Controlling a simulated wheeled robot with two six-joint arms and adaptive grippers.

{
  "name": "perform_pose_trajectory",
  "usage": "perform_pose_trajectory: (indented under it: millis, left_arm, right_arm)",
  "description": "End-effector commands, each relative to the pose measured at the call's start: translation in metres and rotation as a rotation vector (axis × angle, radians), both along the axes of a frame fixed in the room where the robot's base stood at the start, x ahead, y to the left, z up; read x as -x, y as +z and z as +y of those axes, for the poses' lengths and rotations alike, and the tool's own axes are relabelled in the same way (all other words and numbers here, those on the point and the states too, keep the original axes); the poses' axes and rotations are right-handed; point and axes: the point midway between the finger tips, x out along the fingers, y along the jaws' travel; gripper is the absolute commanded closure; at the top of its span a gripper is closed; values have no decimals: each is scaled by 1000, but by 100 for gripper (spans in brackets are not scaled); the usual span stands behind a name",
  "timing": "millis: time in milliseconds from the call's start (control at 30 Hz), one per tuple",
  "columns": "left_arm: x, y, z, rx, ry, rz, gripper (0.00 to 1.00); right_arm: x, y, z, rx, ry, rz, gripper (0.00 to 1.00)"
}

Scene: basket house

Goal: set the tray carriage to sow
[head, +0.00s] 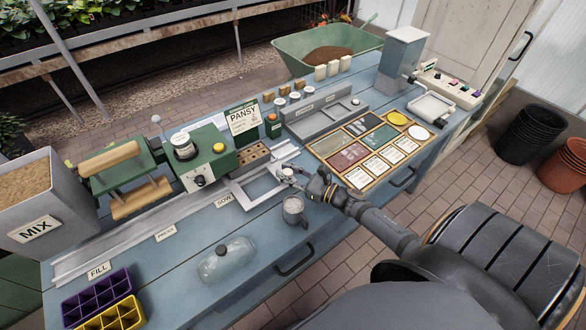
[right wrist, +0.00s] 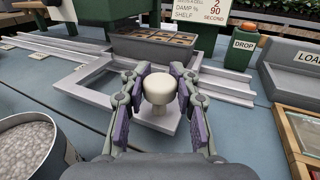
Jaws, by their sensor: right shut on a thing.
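My right gripper (head: 284,174) is shut on that knob, one finger on each side, also in the right wrist view (right wrist: 158,84). My left gripper is out of view.
A grey mug (head: 295,212) stands close to my right gripper. A clear domed cover (head: 223,262) lies nearer the front edge. Purple (head: 97,292) and yellow (head: 117,316) cell trays are at front left.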

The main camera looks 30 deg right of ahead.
Motion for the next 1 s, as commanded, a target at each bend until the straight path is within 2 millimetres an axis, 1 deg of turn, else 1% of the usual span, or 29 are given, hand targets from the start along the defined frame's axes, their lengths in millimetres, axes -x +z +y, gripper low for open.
perform_pose_trajectory:
  millis: [100,167,267,333,367,500,533,733,833,933,1000]
  left_arm:
    - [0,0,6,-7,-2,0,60]
    - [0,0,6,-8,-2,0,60]
    - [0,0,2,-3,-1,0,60]
    - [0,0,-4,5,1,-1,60]
    - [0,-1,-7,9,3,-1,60]
    - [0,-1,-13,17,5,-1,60]
    - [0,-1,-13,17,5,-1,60]
    - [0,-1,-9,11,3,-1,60]
    - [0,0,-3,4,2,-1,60]
    - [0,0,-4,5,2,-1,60]
    - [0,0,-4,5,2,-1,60]
  right_arm:
    - [1,-1,2,4,1,3,100]
    - [1,-1,2,4,1,3,100]
    - [1,-2,2,4,1,4,100]
    - [2,-2,2,3,1,4,100]
    - [2,-2,2,3,1,4,68]
    - [1,-1,2,2,1,2,49]
    - [1,-1,2,2,1,2,46]
    - [0,0,2,3,0,1,46]
    - [2,0,1,3,1,1,46]
    - [10,-1,-3,4,1,3,46]
    - [21,-1,-8,4,3,4,46]
